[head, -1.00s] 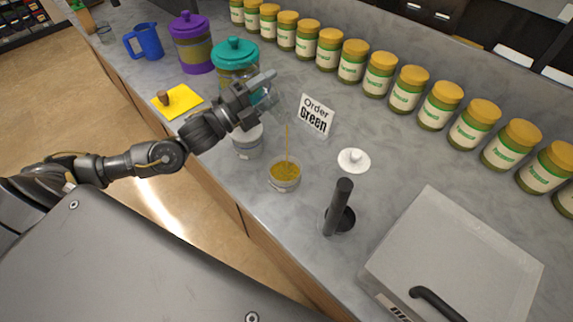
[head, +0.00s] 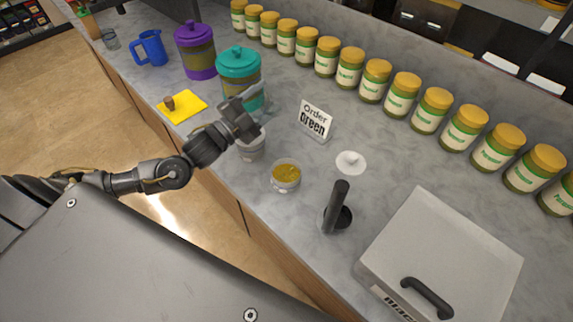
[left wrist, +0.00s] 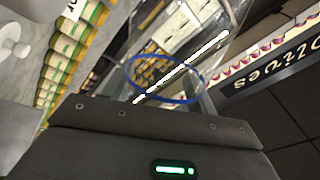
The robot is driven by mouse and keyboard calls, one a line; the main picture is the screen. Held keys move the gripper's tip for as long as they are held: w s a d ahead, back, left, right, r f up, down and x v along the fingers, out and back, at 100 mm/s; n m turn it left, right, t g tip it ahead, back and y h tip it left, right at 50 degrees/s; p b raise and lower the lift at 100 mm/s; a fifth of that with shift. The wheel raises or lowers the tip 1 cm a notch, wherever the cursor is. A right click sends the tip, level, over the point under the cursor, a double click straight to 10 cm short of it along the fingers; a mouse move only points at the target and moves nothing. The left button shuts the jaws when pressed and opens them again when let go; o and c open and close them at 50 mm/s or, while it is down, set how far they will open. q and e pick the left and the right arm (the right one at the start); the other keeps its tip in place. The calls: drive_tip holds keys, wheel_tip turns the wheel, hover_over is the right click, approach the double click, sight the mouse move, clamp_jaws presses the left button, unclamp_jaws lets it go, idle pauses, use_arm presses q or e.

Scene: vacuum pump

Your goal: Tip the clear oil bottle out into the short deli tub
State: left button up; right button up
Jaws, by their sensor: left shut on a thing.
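My left gripper (head: 252,100) is shut on the clear oil bottle, over the counter near the teal-lidded jar. The bottle is see-through and hard to make out in the head view; in the left wrist view the clear bottle (left wrist: 190,45) shows between the fingers, with a blue ring around it. The short deli tub (head: 286,185) stands on the counter, right of and below the gripper, with yellow-golden oil in it. No oil stream shows now. Whether oil is left in the bottle I cannot tell. My right gripper is not in view.
Another tub (head: 252,151) stands under my left gripper. A teal-lidded jar (head: 238,63), purple-lidded jar (head: 195,50), order sign (head: 315,120), white lid (head: 351,162), black upright handle (head: 337,207) and pale lidded box (head: 440,255) stand around. Several labelled jars line the back.

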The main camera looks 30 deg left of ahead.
sight(259, 93)
use_arm(q)
drive_tip(key=r+n+p, duration=0.2)
drive_tip(key=p, duration=0.1)
drive_tip(key=d+r+n+y+p, duration=0.1)
drive_tip(key=r+p, duration=0.1)
drive_tip(key=p, duration=0.1)
drive_tip(key=shift+s+n, duration=0.15)
drive_tip(key=shift+n, duration=0.25)
drive_tip(key=n+p, duration=0.2)
drive_tip(key=p, duration=0.1)
drive_tip(key=r+n+y+p, duration=0.1)
drive_tip(key=n+p, duration=0.1)
drive_tip(key=shift+w+a+g, duration=0.1)
drive_tip(key=shift+w+g, duration=0.2)
drive_tip(key=shift+g, duration=0.1)
drive_tip(key=shift+a+f+n, duration=0.1)
drive_tip(key=shift+f+n, duration=0.25)
drive_tip(key=shift+n, duration=0.35)
drive_tip(key=shift+w+a+f+n+g+y+b, duration=0.15)
drive_tip(key=shift+f+n+g+y, duration=0.1)
drive_tip(key=shift+n, duration=0.75)
drive_tip(key=shift+w+d+f+n+g+y+b, duration=0.15)
drive_tip(key=shift+n+y, duration=0.1)
drive_tip(key=shift+n, duration=0.75)
drive_tip(key=shift+a, duration=0.1)
